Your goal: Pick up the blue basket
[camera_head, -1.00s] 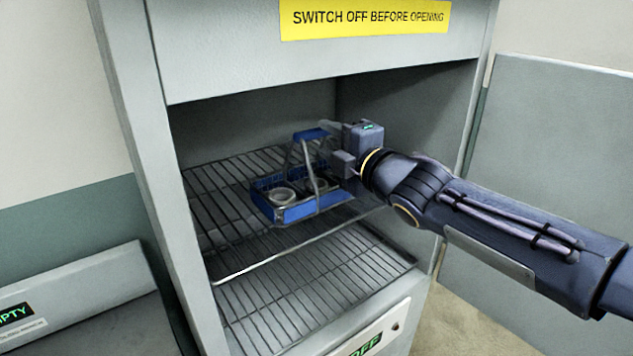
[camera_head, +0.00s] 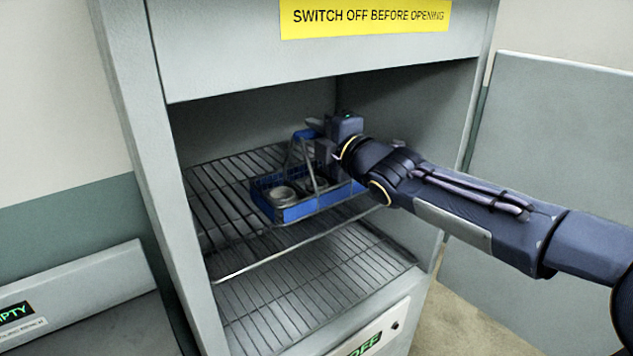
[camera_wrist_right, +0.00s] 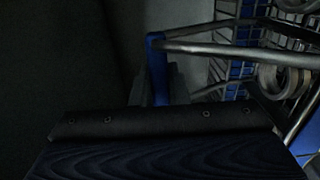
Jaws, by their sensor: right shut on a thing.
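The blue basket (camera_head: 298,211) sits on the upper wire shelf inside the open grey cabinet. It has a metal handle frame with a blue grip on top, and holds metal rings (camera_head: 283,195). My right gripper (camera_head: 314,132) reaches in from the right and is shut on the basket's blue handle grip. In the right wrist view, the blue grip (camera_wrist_right: 156,65) runs between the fingers, with the metal handle bars, the basket mesh and a ring (camera_wrist_right: 285,78) to the right. The fingertips are partly hidden in the head view. My left gripper is not in view.
The upper wire shelf (camera_head: 222,225) has free room left of the basket. A lower wire shelf (camera_head: 290,305) is empty. The cabinet's left wall (camera_head: 165,200), the yellow-signed top panel (camera_head: 360,50) and the open door (camera_head: 560,170) bound the space.

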